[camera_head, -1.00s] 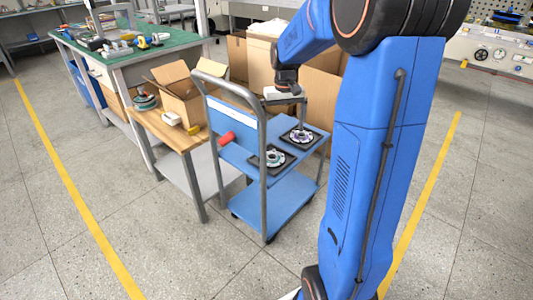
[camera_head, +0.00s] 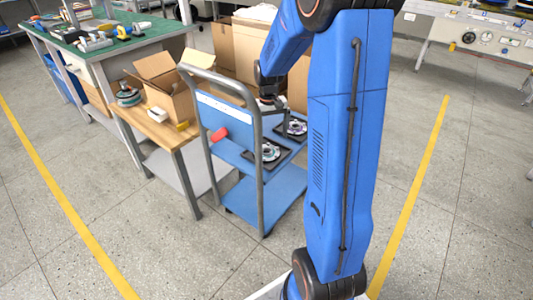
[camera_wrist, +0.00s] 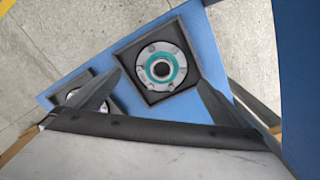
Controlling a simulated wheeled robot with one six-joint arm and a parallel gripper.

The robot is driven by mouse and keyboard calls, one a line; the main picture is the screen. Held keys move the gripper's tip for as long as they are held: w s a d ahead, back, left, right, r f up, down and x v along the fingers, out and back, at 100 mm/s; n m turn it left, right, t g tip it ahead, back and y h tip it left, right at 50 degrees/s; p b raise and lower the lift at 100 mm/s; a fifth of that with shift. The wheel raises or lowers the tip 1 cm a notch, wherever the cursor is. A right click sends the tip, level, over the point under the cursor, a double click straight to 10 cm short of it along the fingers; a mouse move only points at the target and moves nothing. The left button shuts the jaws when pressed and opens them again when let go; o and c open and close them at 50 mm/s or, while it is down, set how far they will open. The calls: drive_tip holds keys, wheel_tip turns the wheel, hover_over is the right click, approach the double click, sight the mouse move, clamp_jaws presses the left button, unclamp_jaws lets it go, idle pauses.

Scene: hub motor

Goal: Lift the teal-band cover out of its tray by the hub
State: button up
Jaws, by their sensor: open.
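The teal-band cover (camera_wrist: 179,65) is a pale disc with a teal ring around a dark hub (camera_wrist: 162,69), lying in a square black tray (camera_wrist: 131,57) in the wrist view. My gripper (camera_wrist: 155,95) is open and empty, its two dark fingers spread either side of the tray's near part in the picture. The cover lies beyond the fingers, apart from them. In the head view my gripper (camera_head: 268,100) is above the blue cart, partly behind its handle. Two covers in black trays show there; their band colours are too small to tell surely.
A second tray with a cover (camera_wrist: 73,94) is at the left of the wrist view, partly behind a finger. The cart's grey handle (camera_head: 260,120) rises beside my arm. A red object (camera_head: 218,135) is at the cart's left side. A wooden bench (camera_head: 160,127) with boxes stands left.

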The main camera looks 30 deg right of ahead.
sight(267, 147)
drive_tip(key=shift+w+a+f, duration=0.1)
drive_tip(key=shift+w+f, duration=0.05)
drive_tip(key=shift+f, duration=1.65)
drive_tip(key=shift+w+a+f, duration=0.1)
drive_tip(key=shift+f, duration=1.65)
drive_tip(key=shift+c, duration=0.6)
drive_tip(key=c, duration=0.9)
